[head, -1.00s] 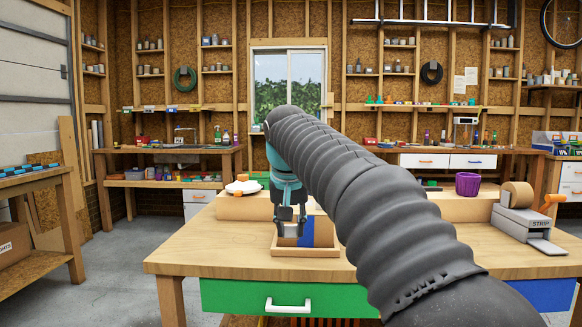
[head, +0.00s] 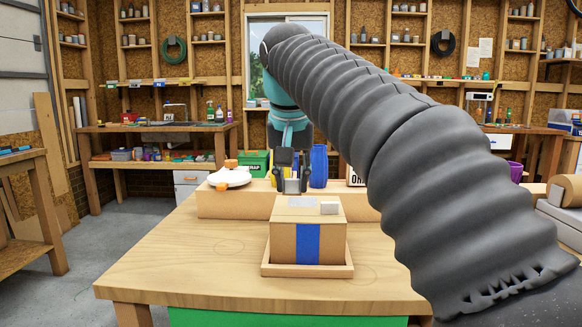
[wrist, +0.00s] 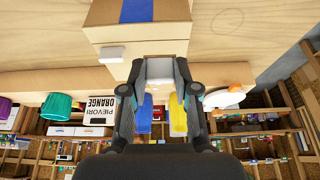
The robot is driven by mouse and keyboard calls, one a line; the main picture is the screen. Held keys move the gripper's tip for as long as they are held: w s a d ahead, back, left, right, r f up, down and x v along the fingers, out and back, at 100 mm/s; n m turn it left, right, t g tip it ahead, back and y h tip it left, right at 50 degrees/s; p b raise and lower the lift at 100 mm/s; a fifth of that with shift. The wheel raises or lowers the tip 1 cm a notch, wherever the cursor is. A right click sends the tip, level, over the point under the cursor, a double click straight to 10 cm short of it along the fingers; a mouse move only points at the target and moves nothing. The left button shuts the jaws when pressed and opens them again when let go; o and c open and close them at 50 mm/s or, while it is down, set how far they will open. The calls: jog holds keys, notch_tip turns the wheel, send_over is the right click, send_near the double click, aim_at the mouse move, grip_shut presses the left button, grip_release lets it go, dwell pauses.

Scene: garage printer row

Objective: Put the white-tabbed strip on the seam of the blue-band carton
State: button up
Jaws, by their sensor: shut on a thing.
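The blue-band carton (head: 334,243) stands upright in a shallow wooden tray (head: 306,271). A blue band (head: 308,243) runs down its front. A small white block (head: 329,208) is at the right of its top; it also shows in the wrist view (wrist: 112,54). My gripper (head: 293,183) is behind the carton's top, pointing down. In the wrist view my gripper (wrist: 160,78) is shut on a pale grey-white piece, apparently the white-tabbed strip (wrist: 160,68). The strip (head: 302,202) appears over the rear of the top, left of the white block. I cannot tell whether it touches.
Behind the carton, a long cardboard-coloured block (head: 235,204) spans the bench. A white round object (head: 229,178) with orange parts sits on it. A blue cylinder (head: 319,166) and a green box (head: 254,163) stand farther back. The bench's left front (head: 180,265) is clear.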

aim_at(292, 221)
jog(key=shift+f+b, duration=1.25)
jog(key=shift+f, duration=1)
jog(key=shift+f+b, duration=0.35)
jog(key=shift+f, duration=0.15)
jog(key=o, duration=0.9)
jog(key=shift+r, duration=0.1)
jog(key=v, duration=1.1)
jog(key=shift+s+r, duration=0.25)
jog(key=shift+r, duration=0.1)
